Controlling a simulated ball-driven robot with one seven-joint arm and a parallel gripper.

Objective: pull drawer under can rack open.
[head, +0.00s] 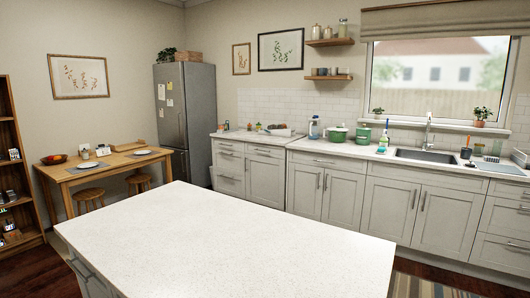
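I cannot make out a can rack for certain in the head view. Grey-white drawers (265,151) with bar handles sit under the left stretch of the wall counter, and they look shut. More drawers (502,255) are at the far right of the counter, also looking shut. The island has a front with a dark handle (80,267) at the lower left, seen at a steep angle. My gripper is not in view.
The white island top (225,240) is bare and fills the foreground. A wooden table (108,164) with plates and stools stands left, beside an open shelf (14,190). A grey fridge (187,115) stands in the corner. Green pots (337,135) and a sink (426,155) are on the counter.

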